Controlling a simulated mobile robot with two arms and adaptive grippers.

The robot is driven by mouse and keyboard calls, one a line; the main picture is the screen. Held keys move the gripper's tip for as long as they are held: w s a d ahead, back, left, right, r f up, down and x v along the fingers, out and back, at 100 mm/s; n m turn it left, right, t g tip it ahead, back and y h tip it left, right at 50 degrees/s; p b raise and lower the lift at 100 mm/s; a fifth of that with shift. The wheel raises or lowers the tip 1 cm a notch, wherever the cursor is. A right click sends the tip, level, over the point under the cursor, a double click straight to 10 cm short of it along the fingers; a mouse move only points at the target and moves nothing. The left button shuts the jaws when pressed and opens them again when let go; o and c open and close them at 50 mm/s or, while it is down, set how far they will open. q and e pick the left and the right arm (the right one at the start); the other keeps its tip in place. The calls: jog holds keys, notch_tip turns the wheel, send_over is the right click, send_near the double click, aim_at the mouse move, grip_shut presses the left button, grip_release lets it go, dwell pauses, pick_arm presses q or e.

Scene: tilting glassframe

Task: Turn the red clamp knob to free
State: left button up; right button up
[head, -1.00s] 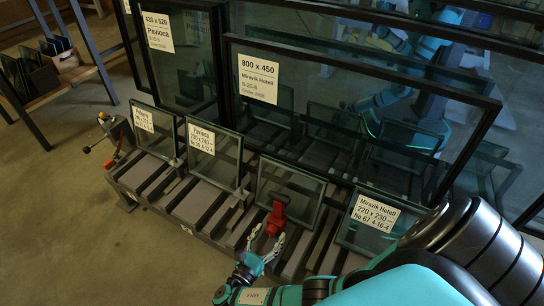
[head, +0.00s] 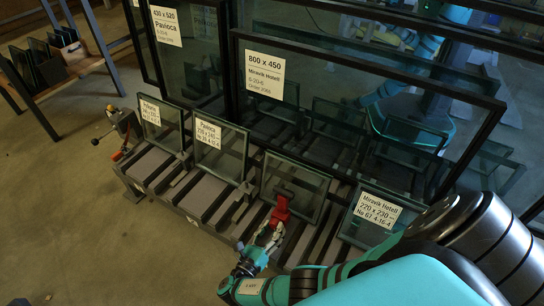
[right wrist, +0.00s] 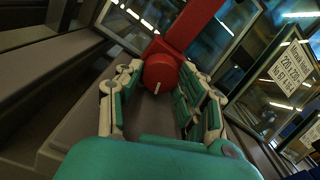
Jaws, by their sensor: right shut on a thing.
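The red clamp (head: 281,206) stands at the lower edge of a small unlabelled glass frame (head: 295,184) in the rack. Its round red knob (right wrist: 160,74) faces my right wrist camera, with a short white mark low on its face. My right gripper (head: 270,230) is at the clamp in the head view. In the right wrist view, the fingers of my right gripper (right wrist: 160,82) lie on both sides of the knob and are shut on it. The red clamp arm (right wrist: 190,24) rises behind the knob. My left gripper is not in view.
Small labelled glass frames stand on both sides, one marked 220 x 230 (head: 373,216) to the right. A large 800 x 450 frame (head: 340,75) stands behind. The rack (head: 207,199) has several dark slots. Open floor (head: 70,220) lies to the left.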

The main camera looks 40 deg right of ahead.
jog(key=shift+n, duration=0.9)
jog(key=shift+d, duration=0.1)
jog(key=o, duration=1.2)
jog(key=shift+c, duration=0.2)
jog(key=shift+r, duration=0.15)
jog(key=shift+r, duration=4.85)
